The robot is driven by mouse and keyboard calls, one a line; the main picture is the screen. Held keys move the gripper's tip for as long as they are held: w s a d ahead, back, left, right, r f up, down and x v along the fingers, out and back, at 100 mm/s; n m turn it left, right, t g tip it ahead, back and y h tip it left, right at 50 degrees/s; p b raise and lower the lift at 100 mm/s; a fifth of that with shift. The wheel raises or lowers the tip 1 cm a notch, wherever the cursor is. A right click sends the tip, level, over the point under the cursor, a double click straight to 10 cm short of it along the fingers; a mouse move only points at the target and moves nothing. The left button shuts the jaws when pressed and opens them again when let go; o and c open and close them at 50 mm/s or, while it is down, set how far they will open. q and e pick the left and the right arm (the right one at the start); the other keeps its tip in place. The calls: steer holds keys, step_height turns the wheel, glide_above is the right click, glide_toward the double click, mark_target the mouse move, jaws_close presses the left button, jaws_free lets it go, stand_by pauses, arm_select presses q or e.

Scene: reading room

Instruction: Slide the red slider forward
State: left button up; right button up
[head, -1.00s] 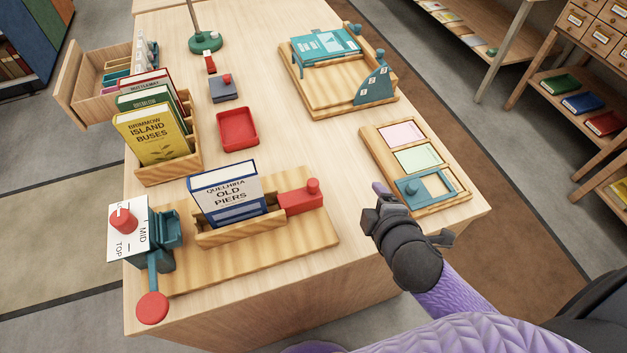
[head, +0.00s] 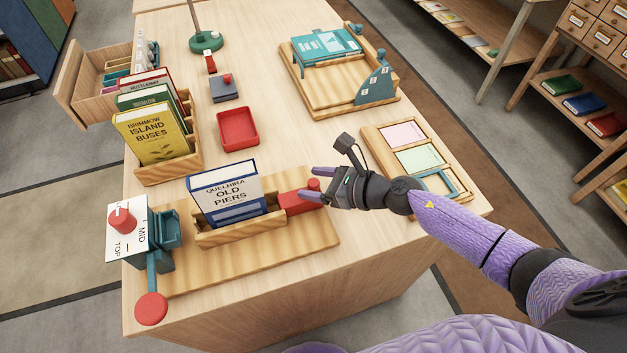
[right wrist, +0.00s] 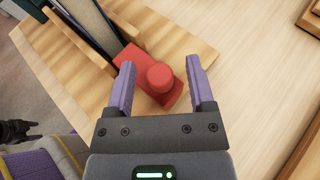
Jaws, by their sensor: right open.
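The red slider (head: 300,203) is a red block with a round knob at the right end of the wooden trough that holds a blue and white book (head: 225,195). My right gripper (head: 315,184) is open at the slider, coming from the right. In the right wrist view the slider (right wrist: 134,60) lies below and beyond the open jaws (right wrist: 160,66), and its knob shows between the two purple fingers, with a gap on each side. I cannot tell whether a finger touches it. My left gripper is outside the head view; a dark part at the wrist view's left edge may be it.
The trough stands on a wooden board (head: 300,240) near the table's front edge. A teal lever box (head: 165,228) with a red disc is at its left. A red tray (head: 238,130) lies behind.

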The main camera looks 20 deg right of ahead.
steer(key=shift+w+a+f, duration=0.15)
steer(key=shift+w+a, duration=0.05)
steer(key=shift+c, duration=0.3)
jaws_close()
stand_by(1.0)
